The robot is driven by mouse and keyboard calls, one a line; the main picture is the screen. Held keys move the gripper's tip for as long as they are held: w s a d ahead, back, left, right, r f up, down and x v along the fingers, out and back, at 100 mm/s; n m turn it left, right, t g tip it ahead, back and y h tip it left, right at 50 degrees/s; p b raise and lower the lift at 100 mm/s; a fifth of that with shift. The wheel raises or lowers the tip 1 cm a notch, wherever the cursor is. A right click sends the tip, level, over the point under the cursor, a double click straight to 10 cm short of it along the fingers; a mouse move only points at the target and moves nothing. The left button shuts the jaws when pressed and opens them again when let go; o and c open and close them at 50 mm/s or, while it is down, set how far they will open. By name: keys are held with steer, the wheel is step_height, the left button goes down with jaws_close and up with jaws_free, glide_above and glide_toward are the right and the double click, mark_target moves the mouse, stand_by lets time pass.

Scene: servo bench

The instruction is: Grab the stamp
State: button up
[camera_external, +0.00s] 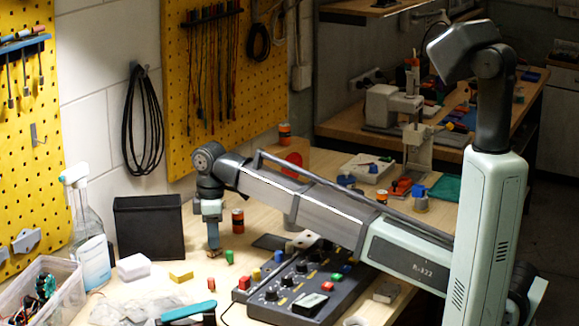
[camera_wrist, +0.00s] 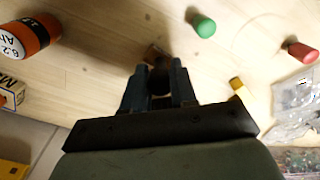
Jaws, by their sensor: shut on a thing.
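My gripper (camera_external: 213,246) points straight down at the wooden bench top, left of the control box. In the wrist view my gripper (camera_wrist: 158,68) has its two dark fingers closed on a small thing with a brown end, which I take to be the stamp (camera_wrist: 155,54). Its body between the fingers looks dark and is partly hidden. In the external view only a small brown bit shows at the fingertips, at or just above the bench; I cannot tell whether it touches.
A green cylinder (camera_external: 229,256) stands close right of my gripper, with an orange-black battery (camera_external: 238,221) behind. A black box (camera_external: 148,226) stands left; a control box (camera_external: 305,285) right.

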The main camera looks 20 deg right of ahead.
jaws_close()
steer(key=shift+r, duration=0.1)
